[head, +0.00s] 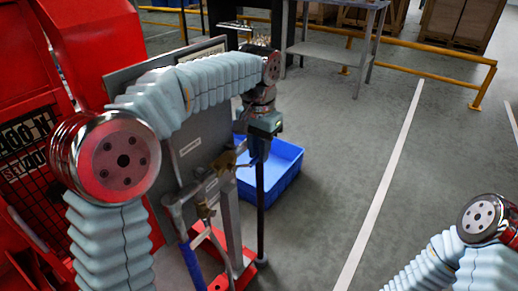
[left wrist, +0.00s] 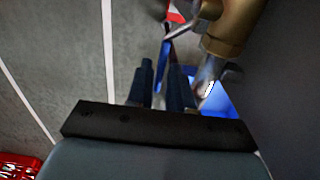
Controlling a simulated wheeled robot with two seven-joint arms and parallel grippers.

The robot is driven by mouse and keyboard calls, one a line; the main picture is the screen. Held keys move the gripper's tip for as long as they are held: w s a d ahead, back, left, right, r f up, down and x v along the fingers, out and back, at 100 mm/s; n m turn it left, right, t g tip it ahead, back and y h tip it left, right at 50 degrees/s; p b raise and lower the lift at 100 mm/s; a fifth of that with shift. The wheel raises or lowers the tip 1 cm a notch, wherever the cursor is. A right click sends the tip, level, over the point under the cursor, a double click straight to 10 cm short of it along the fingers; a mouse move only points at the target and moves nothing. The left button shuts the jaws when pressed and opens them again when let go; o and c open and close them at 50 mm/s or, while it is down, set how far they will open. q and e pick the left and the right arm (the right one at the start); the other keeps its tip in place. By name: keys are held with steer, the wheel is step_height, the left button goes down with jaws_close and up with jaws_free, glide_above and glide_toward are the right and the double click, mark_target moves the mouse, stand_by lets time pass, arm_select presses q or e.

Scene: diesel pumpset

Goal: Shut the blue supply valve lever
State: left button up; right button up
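A blue lever-like handle (head: 192,264) slants down below the pipework in the head view, at the lower end of a metal piece. In the left wrist view a blue strip (left wrist: 164,54), seemingly the same handle, shows past my fingertips, in line with the gap between them. My left gripper (head: 262,143) points down beside the brass fitting (head: 226,160), to its right. In the left wrist view its dark fingers (left wrist: 163,80) stand apart with a narrow gap. I see nothing clearly clamped. The brass fitting (left wrist: 230,27) is close by at upper right. My right gripper is outside the views.
A grey panel (head: 200,138) stands behind the pipework, with red machinery (head: 95,40) at left. A blue bin (head: 285,165) sits on the floor behind my left gripper. A red stand base (head: 240,274) is below. The floor to the right is clear.

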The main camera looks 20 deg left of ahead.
arm_select(q)
jaws_close()
stand_by(1.1)
